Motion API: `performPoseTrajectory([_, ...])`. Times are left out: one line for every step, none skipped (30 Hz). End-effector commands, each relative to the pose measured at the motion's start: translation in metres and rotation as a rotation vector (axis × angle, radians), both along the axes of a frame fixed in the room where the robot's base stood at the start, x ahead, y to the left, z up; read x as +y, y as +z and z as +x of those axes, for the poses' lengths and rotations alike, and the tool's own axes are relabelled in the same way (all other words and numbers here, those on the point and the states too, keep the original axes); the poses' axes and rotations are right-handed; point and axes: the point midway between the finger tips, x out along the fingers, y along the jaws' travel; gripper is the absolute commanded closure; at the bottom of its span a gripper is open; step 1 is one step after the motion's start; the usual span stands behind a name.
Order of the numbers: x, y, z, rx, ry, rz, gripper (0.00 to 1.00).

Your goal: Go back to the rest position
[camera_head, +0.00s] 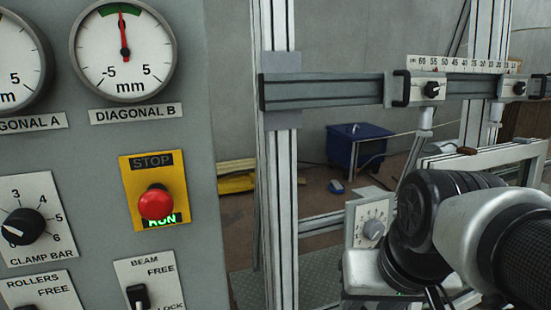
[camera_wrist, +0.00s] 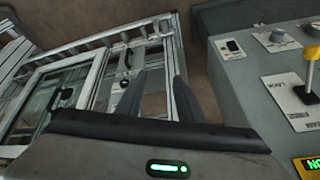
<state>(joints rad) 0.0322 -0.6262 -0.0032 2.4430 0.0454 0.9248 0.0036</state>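My gripper (camera_wrist: 159,84) shows in the wrist view, its two dark grey fingers pointing up the picture. The fingers stand apart with nothing between them. Beyond them is the metal frame (camera_wrist: 95,42) with a white window-like frame (camera_wrist: 52,92) inside it, at the left. In the head view my grey and black arm fills the lower right, and my fingers cannot be made out there.
The grey control panel (camera_head: 210,215) stands close on the left, with a red stop button (camera_head: 157,203), knobs and dials. In the wrist view a panel with a yellow-topped lever (camera_wrist: 312,55) is at the right. A horizontal beam (camera_head: 330,92) crosses behind my arm.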

Motion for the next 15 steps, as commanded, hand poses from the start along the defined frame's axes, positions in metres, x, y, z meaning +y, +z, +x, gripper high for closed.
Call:
performPoseTrajectory([0.001, 0.003, -0.006, -0.034, 0.018, -0.017, 0.66])
performPoseTrajectory([0.001, 0.004, -0.008, -0.051, 0.027, -0.026, 0.66])
performPoseTrajectory([0.001, 0.006, -0.012, -0.075, 0.038, -0.038, 0.66])
performPoseTrajectory([0.001, 0.007, -0.014, -0.092, 0.046, -0.048, 0.66])
performPoseTrajectory([0.0, 0.01, -0.017, -0.106, 0.054, -0.056, 0.66])
performPoseTrajectory([0.0, 0.03, -0.015, -0.096, 0.05, -0.053, 0.66])
performPoseTrajectory([0.0, 0.036, -0.014, -0.094, 0.049, -0.052, 0.66])
performPoseTrajectory([0.0, 0.042, -0.014, -0.093, 0.048, -0.052, 0.66])
performPoseTrajectory([0.0, 0.05, -0.014, -0.092, 0.048, -0.052, 0.66])
performPoseTrajectory([0.0, 0.057, -0.014, -0.092, 0.047, -0.051, 0.66])
performPoseTrajectory([0.0, 0.063, -0.014, -0.092, 0.047, -0.051, 0.66])
performPoseTrajectory([0.0, 0.073, -0.014, -0.092, 0.048, -0.051, 0.66])
performPoseTrajectory([0.0, 0.08, -0.014, -0.092, 0.048, -0.051, 0.66])
performPoseTrajectory([0.0, 0.088, -0.014, -0.092, 0.048, -0.051, 0.66])
performPoseTrajectory([0.0, 0.099, -0.014, -0.092, 0.048, -0.051, 0.66])
